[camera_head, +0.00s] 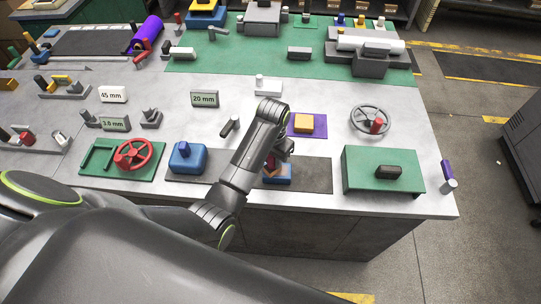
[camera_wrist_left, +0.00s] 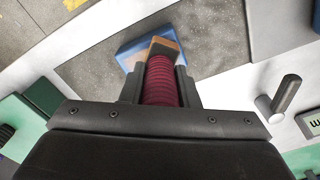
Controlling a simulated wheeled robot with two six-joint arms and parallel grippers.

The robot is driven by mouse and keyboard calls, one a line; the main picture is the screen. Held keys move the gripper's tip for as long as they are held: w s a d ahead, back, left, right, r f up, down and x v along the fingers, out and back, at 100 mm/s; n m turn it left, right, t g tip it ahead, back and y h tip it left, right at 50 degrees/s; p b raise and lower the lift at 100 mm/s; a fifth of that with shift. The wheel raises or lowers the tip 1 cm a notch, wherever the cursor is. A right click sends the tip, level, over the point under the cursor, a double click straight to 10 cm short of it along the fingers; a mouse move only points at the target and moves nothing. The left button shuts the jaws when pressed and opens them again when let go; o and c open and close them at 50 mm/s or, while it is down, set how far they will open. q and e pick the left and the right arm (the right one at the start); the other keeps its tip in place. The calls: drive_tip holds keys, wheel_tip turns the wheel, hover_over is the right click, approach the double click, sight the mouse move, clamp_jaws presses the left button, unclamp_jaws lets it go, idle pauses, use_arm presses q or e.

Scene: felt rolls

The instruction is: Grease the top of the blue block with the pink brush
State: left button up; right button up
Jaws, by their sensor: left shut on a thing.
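The blue block (camera_head: 278,180) lies on the dark grey mat near the front of the bench. It also shows in the left wrist view (camera_wrist_left: 128,55), partly covered by the brush. My left gripper (camera_head: 274,158) is over the block, shut on the brush's ribbed dark pink-red handle (camera_wrist_left: 162,82). The brush's brown head (camera_wrist_left: 163,47) is at the block, overlapping its top in the left wrist view. I cannot tell whether it touches the top. In the head view my gripper and arm hide part of the brush. My right gripper is not in view.
A blue pot-like container (camera_head: 188,158) stands left of my arm on the same mat. A green box (camera_head: 383,169) stands to the right. A yellow-orange block (camera_head: 303,123) sits on a purple mat behind. The mat's right part is clear.

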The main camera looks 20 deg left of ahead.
use_arm(q)
drive_tip(key=shift+s+d+f, duration=0.1)
drive_tip(key=shift+s+d, duration=0.3)
drive_tip(key=shift+d, duration=0.2)
drive_tip(key=shift+s+d+f, duration=0.1)
drive_tip(key=shift+s+d, duration=0.25)
drive_tip(key=shift+d, duration=0.2)
drive_tip(key=shift+w+a, duration=0.2)
drive_tip(key=shift+a, duration=0.15)
drive_tip(key=shift+d+r, duration=0.1)
drive_tip(key=shift+r, duration=0.1)
drive_tip(key=shift+w+a+r, duration=0.25)
drive_tip(key=shift+a+r, duration=0.05)
drive_tip(key=shift+r, duration=0.25)
drive_tip(key=shift+s+d+r, duration=0.1)
drive_tip(key=shift+d+r, duration=0.05)
drive_tip(key=shift+r, duration=0.1)
